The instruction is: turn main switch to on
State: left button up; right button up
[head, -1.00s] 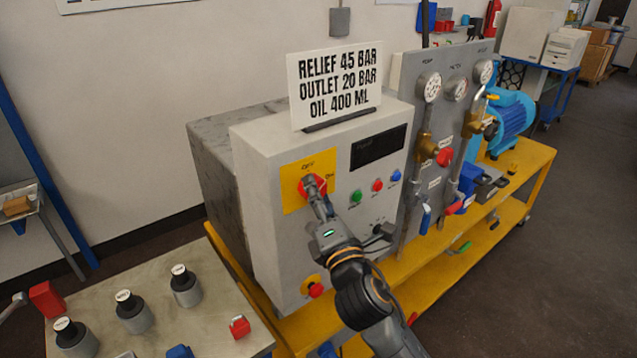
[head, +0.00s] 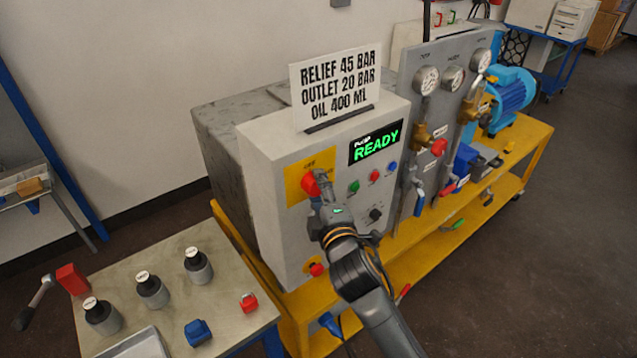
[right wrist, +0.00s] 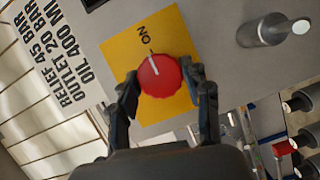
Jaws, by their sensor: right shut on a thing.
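The main switch is a round red knob (head: 309,184) on a yellow plate (head: 292,188) on the front of the grey control cabinet (head: 262,210). In the right wrist view the knob (right wrist: 160,77) shows a white line pointing at the word ON. My right gripper (right wrist: 160,84) is shut on the knob, one finger on each side of it. In the head view my right gripper (head: 320,186) partly covers the knob and plate. The cabinet's display (head: 376,144) is lit green and reads PUMP READY. My left gripper is not in view.
Green, red and blue buttons (head: 374,176) and a black knob (head: 376,214) sit right of the switch. A red stop knob (head: 316,269) is below. A sign (head: 336,88) stands on top. A side table (head: 215,300) with several bottles is at left.

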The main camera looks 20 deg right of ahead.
dwell(0.3)
jog(key=o, duration=1.1)
jog(key=shift+o, duration=0.2)
jog(key=s, duration=1.2)
jog(key=shift+a+r, duration=0.2)
jog(key=shift+r, duration=0.2)
